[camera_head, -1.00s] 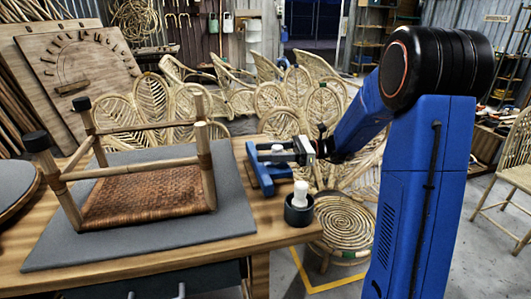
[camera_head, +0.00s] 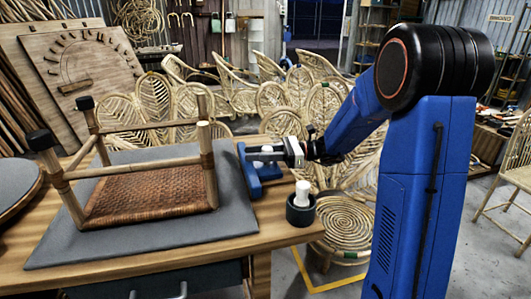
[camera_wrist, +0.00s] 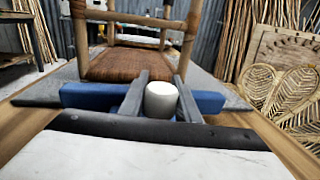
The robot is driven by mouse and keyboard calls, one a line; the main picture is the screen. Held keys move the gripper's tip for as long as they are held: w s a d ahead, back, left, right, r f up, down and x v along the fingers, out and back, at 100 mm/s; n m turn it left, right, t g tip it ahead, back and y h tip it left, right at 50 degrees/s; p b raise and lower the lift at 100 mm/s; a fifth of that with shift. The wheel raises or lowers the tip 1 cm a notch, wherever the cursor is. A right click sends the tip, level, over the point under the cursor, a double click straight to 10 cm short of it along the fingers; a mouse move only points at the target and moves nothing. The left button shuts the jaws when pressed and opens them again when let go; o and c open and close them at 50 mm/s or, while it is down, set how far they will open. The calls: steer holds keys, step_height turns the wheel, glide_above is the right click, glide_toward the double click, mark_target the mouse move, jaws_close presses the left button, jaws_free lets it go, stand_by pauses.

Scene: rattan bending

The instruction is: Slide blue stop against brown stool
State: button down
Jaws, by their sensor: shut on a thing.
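The brown stool (camera_head: 150,190) lies upside down on the table, its woven seat low and its legs pointing up; it also shows in the wrist view (camera_wrist: 125,66). The blue stop (camera_head: 250,176) is right of the stool, at the right edge of the grey mat. A strip of mat shows between stop and stool in the head view, so they look apart. In the wrist view the stop (camera_wrist: 88,96) spans both sides of my fingers. My gripper (camera_head: 262,154) is shut on the stop's white knob (camera_wrist: 161,101), which sits between its two dark fingers.
A dark cup (camera_head: 300,208) with a white piece in it stands at the table's right edge, close to the stop. The grey mat (camera_head: 140,250) is bare in front of the stool. Several rattan chairs stand behind the table.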

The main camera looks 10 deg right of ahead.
steer(key=a, duration=0.9)
steer(key=shift+a, duration=0.1)
steer(key=shift+r, duration=0.1)
steer(key=c, duration=1.3)
jaws_free()
steer(key=shift+c, duration=0.2)
steer(key=s+d, duration=0.1)
steer(key=d, duration=1)
steer(key=s+d, duration=0.1)
steer(key=d, duration=0.5)
steer(key=shift+s+d, duration=0.1)
steer(key=shift+s, duration=0.25)
